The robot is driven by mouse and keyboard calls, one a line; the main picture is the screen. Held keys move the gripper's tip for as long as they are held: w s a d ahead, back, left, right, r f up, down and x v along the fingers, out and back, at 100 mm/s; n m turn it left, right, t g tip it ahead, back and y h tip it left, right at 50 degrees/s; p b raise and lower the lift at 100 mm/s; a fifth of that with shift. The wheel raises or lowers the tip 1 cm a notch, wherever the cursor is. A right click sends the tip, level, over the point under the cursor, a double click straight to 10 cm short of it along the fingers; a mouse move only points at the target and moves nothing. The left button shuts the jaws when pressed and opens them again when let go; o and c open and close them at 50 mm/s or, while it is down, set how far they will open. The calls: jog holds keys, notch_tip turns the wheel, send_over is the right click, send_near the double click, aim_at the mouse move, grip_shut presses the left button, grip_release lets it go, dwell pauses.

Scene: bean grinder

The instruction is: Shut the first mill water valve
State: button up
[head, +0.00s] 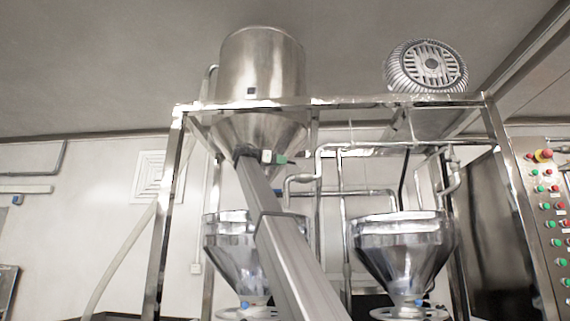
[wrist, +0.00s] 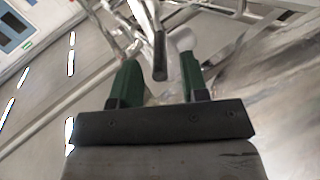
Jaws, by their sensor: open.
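My gripper (wrist: 158,75) is open, with its two green fingers apart. A dark-tipped lever or rod (wrist: 160,58) shows between the fingertips in the wrist view, and I cannot tell whether either finger touches it. In the head view my gripper (head: 276,158) is small and partly hidden, raised just below the big steel hopper beside metal pipes. No label marks the first mill water valve, so I cannot tell for sure whether this lever is its handle. The left mill funnel (head: 226,238) stands partly behind my arm, and the right mill funnel (head: 403,250) is in clear view.
A steel frame (head: 350,103) carries the hopper (head: 262,68) and a round motor (head: 428,67). Pipes (head: 335,147) run close to my gripper. A control panel (head: 553,220) with red and green buttons stands at the far right.

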jog(key=shift+x, duration=1.3)
jog(key=shift+c, duration=0.3)
grip_shut()
jog(key=shift+w, duration=0.1)
